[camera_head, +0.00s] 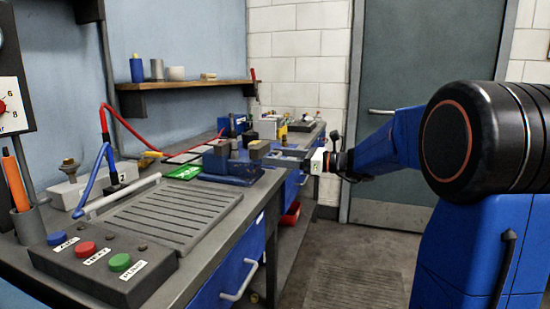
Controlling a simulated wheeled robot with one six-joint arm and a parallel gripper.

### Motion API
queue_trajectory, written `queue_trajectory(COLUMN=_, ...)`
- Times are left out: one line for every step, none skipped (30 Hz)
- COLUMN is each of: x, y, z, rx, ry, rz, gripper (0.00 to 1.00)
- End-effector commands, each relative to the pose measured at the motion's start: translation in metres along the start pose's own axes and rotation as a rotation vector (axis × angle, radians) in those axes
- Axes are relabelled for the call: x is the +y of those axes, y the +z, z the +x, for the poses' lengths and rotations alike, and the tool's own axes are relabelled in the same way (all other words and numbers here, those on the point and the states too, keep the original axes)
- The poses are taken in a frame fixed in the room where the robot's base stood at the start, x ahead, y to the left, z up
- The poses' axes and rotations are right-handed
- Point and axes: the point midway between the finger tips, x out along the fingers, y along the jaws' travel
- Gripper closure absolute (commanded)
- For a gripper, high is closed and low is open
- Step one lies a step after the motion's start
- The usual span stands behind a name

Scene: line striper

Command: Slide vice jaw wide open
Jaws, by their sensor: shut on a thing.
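The blue bench vice (232,170) sits at the front edge of the workbench, in the middle of the head view. Its dark fixed block (215,160) is on the left. The vice jaw (285,156) is the grey-and-blue part on the right, reaching out toward my gripper, with a gap between it and the fixed block. My gripper (313,160) comes in from the right and is shut at the jaw's outer end. The exact contact is small and partly hidden by the gripper's pale body.
The workbench (225,205) carries a slotted plate (165,215), a control box with coloured buttons (105,255) and a green card (184,172). A yellow-and-white box (268,128) stands behind the vice. A wall shelf (190,84) hangs above. The floor (350,260) right of the bench is open.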

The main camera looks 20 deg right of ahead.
Motion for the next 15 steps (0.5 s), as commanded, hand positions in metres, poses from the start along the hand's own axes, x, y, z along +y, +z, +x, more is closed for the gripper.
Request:
queue_trajectory(x=-0.0024, y=-0.0004, z=-0.002, rx=0.001, ry=-0.007, rz=0.001, gripper=0.69)
queue_trajectory(x=-0.0025, y=-0.0004, z=-0.0021, rx=0.001, ry=-0.007, rz=0.001, gripper=0.26)
queue_trajectory(x=-0.0024, y=-0.0005, z=-0.002, rx=0.001, ry=-0.007, rz=0.001, gripper=0.22)
queue_trajectory(x=-0.0023, y=-0.0004, z=-0.0019, rx=0.001, ry=-0.006, rz=0.001, gripper=0.22)
queue_trajectory(x=-0.0022, y=-0.0004, z=-0.0018, rx=0.0, ry=-0.006, rz=0.001, gripper=0.22)
queue_trajectory(x=-0.0019, y=-0.0004, z=-0.0016, rx=0.0, ry=-0.005, rz=0.001, gripper=0.22)
queue_trajectory(x=-0.0018, y=-0.0004, z=-0.0015, rx=0.0, ry=-0.005, rz=0.001, gripper=0.22)
queue_trajectory(x=-0.0016, y=-0.0003, z=-0.0014, rx=0.0, ry=-0.005, rz=0.001, gripper=0.22)
queue_trajectory(x=-0.0015, y=-0.0003, z=-0.0012, rx=0.0, ry=-0.004, rz=0.001, gripper=0.22)
queue_trajectory(x=-0.0014, y=-0.0003, z=-0.0012, rx=0.0, ry=-0.004, rz=0.001, gripper=0.22)
queue_trajectory(x=-0.0013, y=-0.0003, z=-0.0012, rx=0.0, ry=-0.004, rz=0.001, gripper=0.22)
queue_trajectory(x=-0.0013, y=-0.0003, z=-0.0016, rx=0.0, ry=-0.004, rz=0.001, gripper=0.22)
queue_trajectory(x=-0.0013, y=-0.0003, z=-0.0024, rx=0.0, ry=-0.004, rz=0.001, gripper=0.22)
queue_trajectory(x=-0.0014, y=-0.0003, z=-0.0036, rx=0.0, ry=-0.004, rz=0.001, gripper=0.22)
queue_trajectory(x=-0.0016, y=-0.0003, z=-0.006, rx=0.0, ry=-0.005, rz=0.001, gripper=0.22)
